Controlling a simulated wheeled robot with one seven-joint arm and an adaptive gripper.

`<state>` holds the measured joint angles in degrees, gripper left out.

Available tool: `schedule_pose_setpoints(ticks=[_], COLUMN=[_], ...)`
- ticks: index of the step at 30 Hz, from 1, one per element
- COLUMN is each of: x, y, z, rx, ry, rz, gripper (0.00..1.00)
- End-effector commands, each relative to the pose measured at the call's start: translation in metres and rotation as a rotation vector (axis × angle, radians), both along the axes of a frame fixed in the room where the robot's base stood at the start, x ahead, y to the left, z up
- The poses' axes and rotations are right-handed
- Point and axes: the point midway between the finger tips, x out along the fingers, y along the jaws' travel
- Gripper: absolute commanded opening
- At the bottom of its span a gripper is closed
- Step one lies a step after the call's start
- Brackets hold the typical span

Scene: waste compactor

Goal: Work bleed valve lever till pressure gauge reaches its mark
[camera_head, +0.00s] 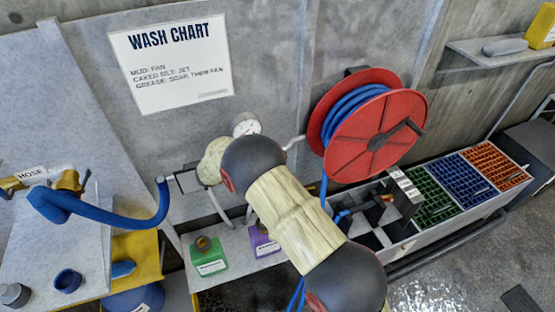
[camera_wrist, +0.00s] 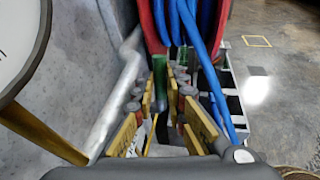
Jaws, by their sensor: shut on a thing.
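The pressure gauge (camera_head: 245,125) is a white round dial on the grey wall, partly hidden by my arm in the head view. Its needle and mark are too small to read there. The fingers hide most of the lever. In the head view my arm hides the gripper and lever.
A red hose reel (camera_head: 375,135) with blue hose hangs right of my arm. A pale pipe (camera_wrist: 122,85) runs left of my fingers. Green, blue and orange crates (camera_head: 490,162) stand at right. Green and purple bottles (camera_head: 208,262) stand below.

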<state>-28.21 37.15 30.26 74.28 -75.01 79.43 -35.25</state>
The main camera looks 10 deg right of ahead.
Motion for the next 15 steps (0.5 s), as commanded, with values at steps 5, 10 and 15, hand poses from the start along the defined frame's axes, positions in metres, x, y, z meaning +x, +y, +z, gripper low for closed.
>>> schedule_pose_setpoints(ticks=[5,10,15], x=[0.0006,0.0003,0.0001], y=[0.0015,0.0008,0.0005], z=[-0.0003,-0.0004,-0.0001], rx=[0.003,0.002,0.002], ry=[-0.001,0.0,0.0], rz=[0.003,0.002,0.001], gripper=[0.17,0.21,0.21])
